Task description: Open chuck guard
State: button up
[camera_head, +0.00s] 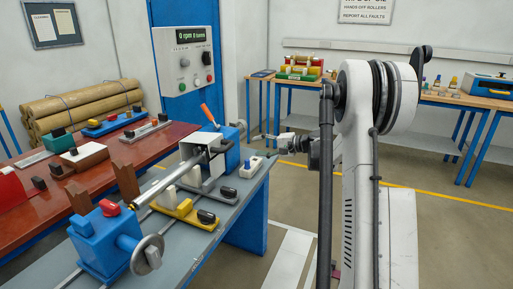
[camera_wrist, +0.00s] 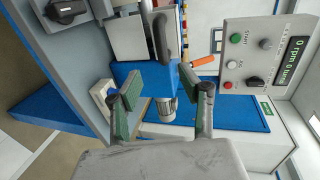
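The winder's blue headstock (camera_head: 229,132) stands at the far end of the grey bench. A light grey sheet-like cover, which looks like the chuck guard (camera_head: 200,143), sits beside it around the chuck end of the shaft. In the wrist view the guard (camera_wrist: 128,40) is a pale panel beyond the blue headstock (camera_wrist: 150,76), with a dark bar beside it. An orange-handled lever (camera_head: 207,113) rises behind the guard; it also shows in the wrist view (camera_wrist: 203,61). My gripper (camera_head: 270,137) is right of the headstock. In the wrist view its fingers (camera_wrist: 160,84) are apart, with nothing between the pads gripped.
A control panel (camera_head: 184,60) reading 0 rpm hangs behind the bench. A steel shaft (camera_head: 165,183) runs to the blue tailstock (camera_head: 100,240). A yellow-based fixture (camera_head: 187,212) and a white switch box (camera_head: 251,167) sit nearby. The floor right of the bench is clear.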

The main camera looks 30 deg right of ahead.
jog(key=shift+s, duration=0.15)
dwell(0.3)
jog(key=c, duration=0.3)
jog(key=shift+f+m+b, duration=0.45)
jog(key=shift+f+m, duration=0.05)
jog(key=shift+m, duration=0.3)
jog(key=c, duration=0.5)
jog(key=f+m+b, duration=0.1)
jog(key=f+m, duration=0.1)
jog(key=m, duration=0.2)
jog(key=f+m+t+b, duration=0.1)
jog(key=f+m, duration=0.1)
jog(key=m, duration=0.3)
jog(key=w+f+m+y+b, duration=0.1)
jog(key=f+m, duration=0.2)
jog(key=m, duration=0.1)
jog(key=shift+m, duration=0.3)
grip_shut()
jog(key=w+a+r+m+b, duration=0.1)
jog(key=w+a+r+m, duration=0.1)
jog(key=w+a, duration=0.4)
jog(key=shift+w+m+t+b, duration=0.35)
jog(key=shift+w+m+t, duration=0.05)
jog(key=shift+w, duration=1.4)
